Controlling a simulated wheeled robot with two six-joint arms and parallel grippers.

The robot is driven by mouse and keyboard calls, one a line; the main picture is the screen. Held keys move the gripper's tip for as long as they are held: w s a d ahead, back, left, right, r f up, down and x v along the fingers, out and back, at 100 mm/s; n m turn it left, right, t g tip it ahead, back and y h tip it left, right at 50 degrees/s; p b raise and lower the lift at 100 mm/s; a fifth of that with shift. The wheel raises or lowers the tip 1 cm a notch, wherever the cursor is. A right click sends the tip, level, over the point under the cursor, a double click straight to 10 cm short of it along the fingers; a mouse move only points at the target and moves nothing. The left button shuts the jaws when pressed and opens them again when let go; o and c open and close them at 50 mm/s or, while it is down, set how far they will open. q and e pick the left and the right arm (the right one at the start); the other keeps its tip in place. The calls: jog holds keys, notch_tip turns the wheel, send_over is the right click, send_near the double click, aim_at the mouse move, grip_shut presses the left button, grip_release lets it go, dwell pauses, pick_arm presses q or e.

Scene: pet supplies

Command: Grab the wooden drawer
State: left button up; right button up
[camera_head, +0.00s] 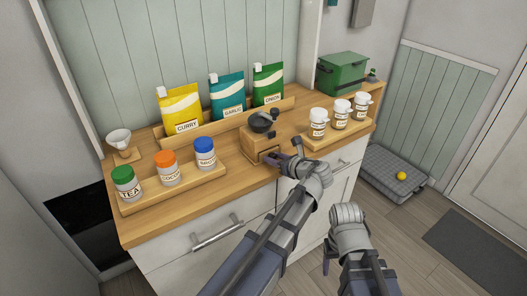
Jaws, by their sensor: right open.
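A small wooden grinder box (258,141) with a dark bowl and crank on top stands on the counter near its front edge. The wooden drawer (267,157) looks to be in the lower front of this box, partly hidden by my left gripper. My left gripper (277,160) is right at the front of the box; I cannot tell whether it touches the drawer or how its fingers stand. My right gripper (327,262) is open, in front of the cabinet and pointing down, away from the box.
Left on the counter (190,217) is a wooden tray with tea, cocoa and blue-lidded jars (205,152). Behind stand curry, garlic and onion pouches (228,98). White-lidded jars (341,114) and a green box (342,73) are right. Cabinet handles (217,234) protrude below.

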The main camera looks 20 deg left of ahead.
pick_arm(q)
grip_shut()
jog(key=shift+r, duration=0.15)
dwell(0.4)
jog(key=shift+s, duration=0.1)
